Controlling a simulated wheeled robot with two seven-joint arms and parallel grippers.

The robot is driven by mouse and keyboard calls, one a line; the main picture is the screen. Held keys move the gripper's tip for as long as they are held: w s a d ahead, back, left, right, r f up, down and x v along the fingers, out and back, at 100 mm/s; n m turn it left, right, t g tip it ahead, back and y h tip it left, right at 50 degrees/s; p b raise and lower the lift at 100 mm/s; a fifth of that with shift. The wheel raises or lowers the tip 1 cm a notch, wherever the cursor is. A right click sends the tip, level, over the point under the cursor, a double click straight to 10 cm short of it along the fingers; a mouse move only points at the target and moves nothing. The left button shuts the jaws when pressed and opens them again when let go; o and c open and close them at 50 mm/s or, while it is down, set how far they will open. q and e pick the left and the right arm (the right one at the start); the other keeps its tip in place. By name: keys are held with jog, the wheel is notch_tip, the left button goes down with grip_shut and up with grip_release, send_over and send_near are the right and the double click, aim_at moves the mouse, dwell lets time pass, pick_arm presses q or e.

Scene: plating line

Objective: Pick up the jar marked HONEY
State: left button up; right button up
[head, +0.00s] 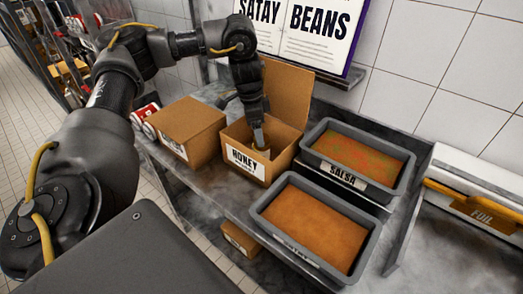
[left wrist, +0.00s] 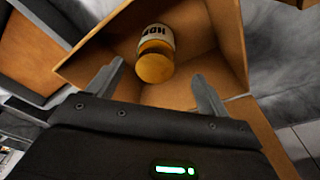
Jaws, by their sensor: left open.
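The honey jar (left wrist: 155,55) lies in an open cardboard box in the left wrist view. It has a yellow-orange lid or end and a white label with partly readable dark letters, "HON". The box (head: 245,161) carries a HONEY label on its front in the head view, with its flap raised at the back. My left gripper (head: 259,136) reaches down into this box from above. In the left wrist view its two fingers (left wrist: 155,92) are apart, with the jar ahead of and between them, not gripped. The jar is hard to make out in the head view. My right gripper is not in view.
A closed cardboard box (head: 187,124) stands left of the open one. Grey tubs, one marked SALSA (head: 343,177) and one with orange contents (head: 312,229), stand to the right. A foil box (head: 480,212) is farther right. A wall with a SATAY and BEANS sign (head: 300,30) is behind.

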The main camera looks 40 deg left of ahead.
pick_arm(q)
jog(key=shift+w+f, duration=0.2)
jog(key=shift+f, duration=0.55)
jog(key=shift+s+d+f, duration=0.1)
jog(key=f, duration=0.2)
jog(key=d+f, duration=0.1)
jog(key=f, duration=0.2)
jog(key=shift+b, duration=0.4)
jog(key=shift+r, duration=0.1)
jog(key=c, duration=1.3)
jog(key=shift+o, duration=0.2)
notch_tip(320, 180, up, 10)
jog(key=shift+r+p, duration=0.1)
jog(key=shift+p, duration=0.8)
